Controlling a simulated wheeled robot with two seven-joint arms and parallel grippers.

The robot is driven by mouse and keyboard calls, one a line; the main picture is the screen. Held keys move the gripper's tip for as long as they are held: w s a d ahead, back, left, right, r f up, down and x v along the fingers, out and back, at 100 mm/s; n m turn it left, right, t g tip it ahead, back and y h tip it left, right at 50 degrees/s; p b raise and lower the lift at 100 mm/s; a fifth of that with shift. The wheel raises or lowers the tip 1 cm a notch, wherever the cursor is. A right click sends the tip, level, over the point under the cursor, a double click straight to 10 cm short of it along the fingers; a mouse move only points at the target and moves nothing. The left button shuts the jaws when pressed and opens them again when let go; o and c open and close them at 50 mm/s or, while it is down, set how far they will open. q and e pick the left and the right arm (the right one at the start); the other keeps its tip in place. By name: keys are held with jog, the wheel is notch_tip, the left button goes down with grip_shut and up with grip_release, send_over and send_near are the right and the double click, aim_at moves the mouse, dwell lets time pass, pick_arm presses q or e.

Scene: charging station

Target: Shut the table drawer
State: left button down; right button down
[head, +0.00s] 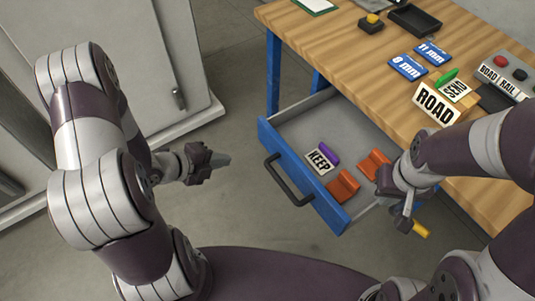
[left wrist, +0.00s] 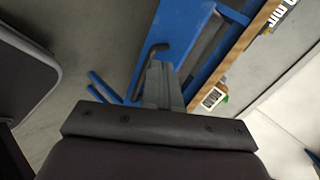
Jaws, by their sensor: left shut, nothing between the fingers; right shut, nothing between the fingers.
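The table drawer stands pulled out from the wooden table, with its blue front panel (head: 297,183) facing lower left and a dark bar handle (head: 287,181) on it. My left gripper (head: 221,160) is shut and empty, left of the drawer front and apart from it in the head view.
The drawer holds a KEEP sign (head: 320,161), a purple piece (head: 329,153) and orange holders (head: 343,186). The table (head: 345,50) carries a ROAD sign (head: 436,104), blue mm plates (head: 408,67) and a black tray (head: 414,19). A yellow piece (head: 420,230) shows beside my right gripper. Floor left of the drawer is clear.

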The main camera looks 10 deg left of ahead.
pick_arm(q)
notch_tip(320, 180, up, 2)
jog(key=d+m+h, duration=0.1)
jog(key=m, duration=0.1)
jog(key=b, duration=0.2)
send_near(276, 142)
jog(key=shift+m+t, duration=0.3)
jog(key=shift+m, duration=0.1)
jog(key=x, duration=0.5)
jog(key=shift+s+f, duration=0.35)
jog(key=shift+f, duration=0.05)
jog(key=shift+w+d, duration=0.45)
jog(key=shift+w, duration=0.1)
jog(key=w+d+b, duration=0.4)
jog(key=w+d, duration=1.2)
jog(key=shift+r, duration=0.15)
